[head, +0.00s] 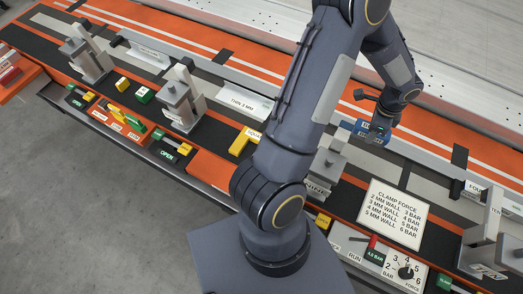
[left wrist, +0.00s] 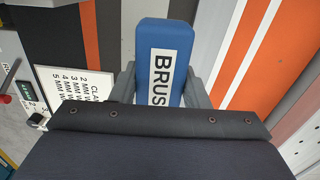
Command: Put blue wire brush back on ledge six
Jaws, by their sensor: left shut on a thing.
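The blue wire brush (left wrist: 165,32) fills the middle of the left wrist view, with a white label reading "BRUS" before it is cut off. My left gripper (left wrist: 160,88) is shut on it, with a grey finger on each side. In the head view the brush (head: 360,130) shows as a small blue piece under my left gripper (head: 378,133), over the rear part of the bench beyond the clamp force card. Its lower end and any bristles are hidden. I cannot make out a ledge marked six. My right gripper is not in view.
A clamp force card (head: 396,212) and a dial panel (head: 385,262) with a red lever stand at the front right. Grey clamps (head: 181,105) line the orange bench, with yellow and green blocks between them. A thin plate (head: 245,101) lies behind. My arm hides the bench's middle.

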